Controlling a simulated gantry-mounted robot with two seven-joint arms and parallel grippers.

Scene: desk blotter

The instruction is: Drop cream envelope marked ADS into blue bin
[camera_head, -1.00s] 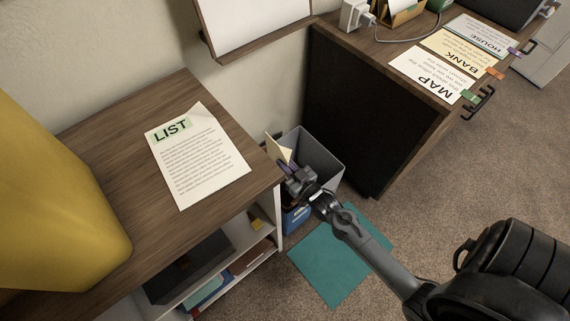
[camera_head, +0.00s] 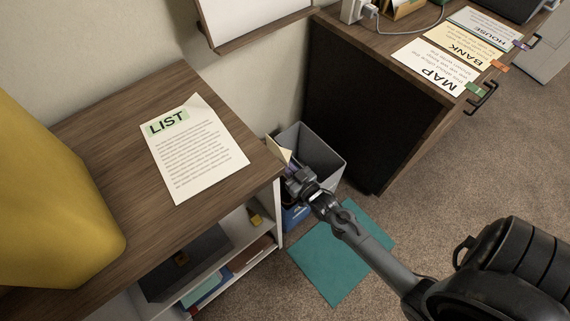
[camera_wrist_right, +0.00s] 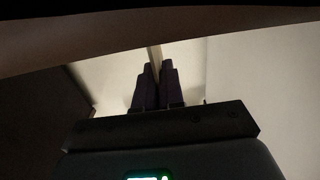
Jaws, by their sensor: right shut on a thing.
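My right gripper (camera_head: 292,170) is shut on the cream envelope (camera_head: 279,149) and holds it beside the shelf's edge, above the bins. Its marking is not readable from here. In the right wrist view, the gripper's dark fingers (camera_wrist_right: 158,82) pinch the envelope's thin edge (camera_wrist_right: 155,58). The blue bin (camera_head: 294,217) stands on the floor below the gripper, mostly hidden by the gripper and arm. My left gripper is not in view.
A grey bin (camera_head: 325,160) stands just behind the blue one. The wooden shelf unit (camera_head: 110,117) with a LIST sheet (camera_head: 198,155) is close on the left. A dark cabinet (camera_head: 360,115) is at the right. A teal mat (camera_head: 330,268) lies on the floor.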

